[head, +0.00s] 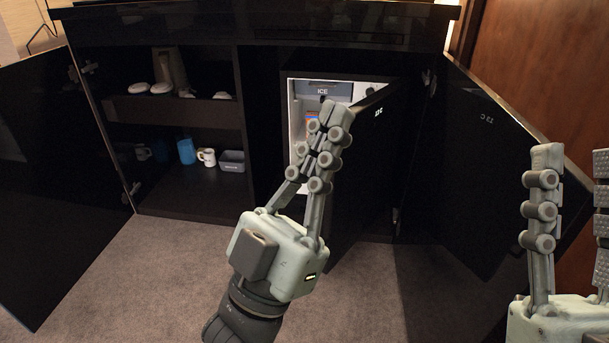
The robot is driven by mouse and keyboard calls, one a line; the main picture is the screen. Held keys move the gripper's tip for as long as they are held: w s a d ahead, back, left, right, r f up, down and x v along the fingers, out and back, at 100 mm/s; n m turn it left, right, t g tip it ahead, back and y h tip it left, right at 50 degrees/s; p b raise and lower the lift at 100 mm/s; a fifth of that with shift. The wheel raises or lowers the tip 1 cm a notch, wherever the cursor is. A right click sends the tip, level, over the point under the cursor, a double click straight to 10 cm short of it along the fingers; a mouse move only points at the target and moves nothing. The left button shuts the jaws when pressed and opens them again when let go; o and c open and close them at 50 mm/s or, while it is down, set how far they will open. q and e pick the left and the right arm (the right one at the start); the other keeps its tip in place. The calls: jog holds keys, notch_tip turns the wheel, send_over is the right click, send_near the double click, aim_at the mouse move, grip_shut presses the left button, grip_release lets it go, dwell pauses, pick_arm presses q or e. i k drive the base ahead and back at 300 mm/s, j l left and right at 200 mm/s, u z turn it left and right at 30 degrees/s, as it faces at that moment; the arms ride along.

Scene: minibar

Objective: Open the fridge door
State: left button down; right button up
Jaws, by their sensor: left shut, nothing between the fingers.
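The fridge (293,95) stands in the right part of the black cabinet. Its black door (372,160) is partly open, hinged on the right and swung out towards me. Through the gap I see the white interior and a grey flap marked ICE (322,89). My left gripper (336,112) is shut and empty, its fingers in front of the opening beside the door's free edge. I cannot tell whether it touches the door. It hides part of the interior and of the door edge. My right gripper (574,156) is open and empty at the lower right.
The left cabinet door (45,180) and the right cabinet door (480,150) both stand wide open. Left shelves hold a blue cup (186,151), a white mug (206,157) and a grey tray (232,161). The carpet (150,270) in front is clear.

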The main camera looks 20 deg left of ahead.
aim_at(359, 195)
jog(key=i+j, duration=0.45)
jog(key=j, duration=0.3)
jog(key=i+j+z, duration=0.1)
jog(key=i+j, duration=0.4)
jog(key=j, duration=0.2)
